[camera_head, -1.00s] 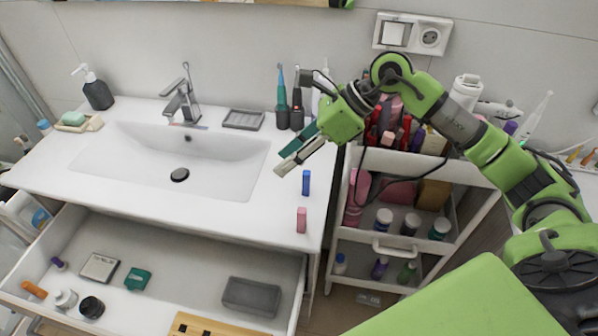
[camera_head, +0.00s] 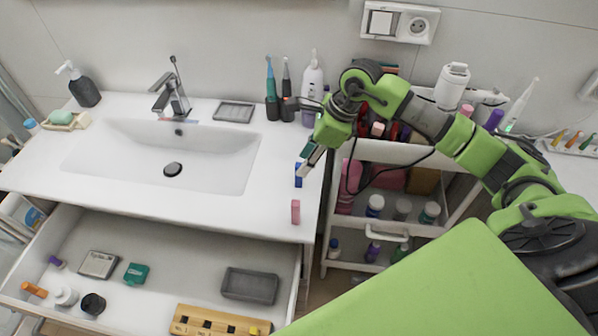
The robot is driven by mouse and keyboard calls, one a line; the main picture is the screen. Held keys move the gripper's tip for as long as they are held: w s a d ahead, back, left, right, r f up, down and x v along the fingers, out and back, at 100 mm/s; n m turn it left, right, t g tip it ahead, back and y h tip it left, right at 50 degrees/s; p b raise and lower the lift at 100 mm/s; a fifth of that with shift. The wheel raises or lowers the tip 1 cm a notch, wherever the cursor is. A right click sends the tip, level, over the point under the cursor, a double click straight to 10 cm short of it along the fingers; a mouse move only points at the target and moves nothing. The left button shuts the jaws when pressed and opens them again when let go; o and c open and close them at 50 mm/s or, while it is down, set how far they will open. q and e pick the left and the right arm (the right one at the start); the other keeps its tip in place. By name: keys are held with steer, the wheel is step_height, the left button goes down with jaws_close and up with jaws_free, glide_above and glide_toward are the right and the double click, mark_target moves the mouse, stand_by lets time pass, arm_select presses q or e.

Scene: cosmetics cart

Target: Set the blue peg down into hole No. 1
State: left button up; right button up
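The blue peg (camera_head: 298,176) stands upright near the right end of the white countertop. My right gripper (camera_head: 306,160) is just above and beside it, with its fingers pointing down to the left. The fingers look apart, and the peg does not appear to be gripped. The fingertips overlap the peg's top in the picture, so I cannot tell if they touch it. The wooden hole board (camera_head: 215,322) lies in the open drawer at the bottom edge, partly cut off. My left gripper is not in view.
A pink peg (camera_head: 295,212) stands near the counter's front edge. A grey tray (camera_head: 250,286) and small items lie in the drawer (camera_head: 150,225). Toothbrushes and a white bottle (camera_head: 312,85) stand behind my gripper. A loaded white cart (camera_head: 385,152) is on the right.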

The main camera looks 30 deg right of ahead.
mark_target(300, 186)
steer(key=p+x, duration=0.2)
steer(key=x, duration=0.1)
steer(key=shift+s+a+f, duration=0.15)
steer(key=shift+a, duration=0.15)
steer(key=shift+a+f, duration=0.1)
steer(key=shift+f, duration=0.3)
jaws_close()
